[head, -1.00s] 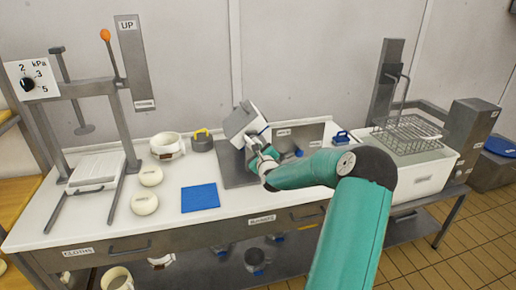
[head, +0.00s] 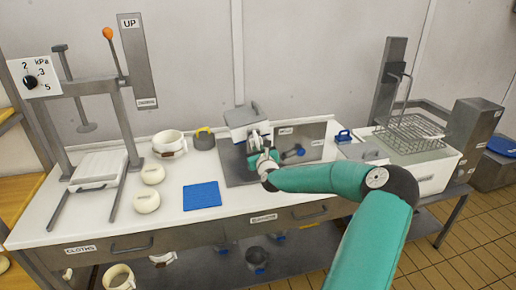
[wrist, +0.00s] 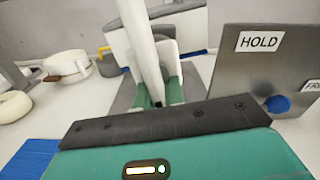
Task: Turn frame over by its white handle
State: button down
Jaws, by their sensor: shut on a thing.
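The frame (head: 246,118), a boxy grey and white piece, is held up over the grey metal plate (head: 238,174) at the back middle of the counter. Its grey face is up and looks nearly level. My gripper (head: 262,160) is in front of it, shut on its white handle. In the wrist view the white handle (wrist: 146,50) runs up from between the green fingers of my gripper (wrist: 160,94). The frame (wrist: 187,38) is behind it, partly hidden by the handle. I cannot tell whether the frame touches the plate.
An upright metal panel marked HOLD (wrist: 262,65) stands close on the right. A blue cloth (head: 202,195), two pale round cheeses (head: 149,187), a white pot (head: 168,144) and a press (head: 100,165) are to the left. A wire basket (head: 409,132) is to the right.

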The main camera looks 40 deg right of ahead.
jog(key=shift+a+m, duration=0.1)
jog(key=shift+m, duration=0.6)
jog(key=shift+w+m, duration=0.1)
jog(key=shift+m, duration=0.4)
jog(key=c, duration=1.5)
grip_release()
jog(key=shift+a, duration=0.1)
jog(key=v, duration=1.3)
jog(key=shift+s+a+f, duration=0.1)
jog(key=shift+s+a, duration=0.05)
jog(key=shift+s, duration=0.2)
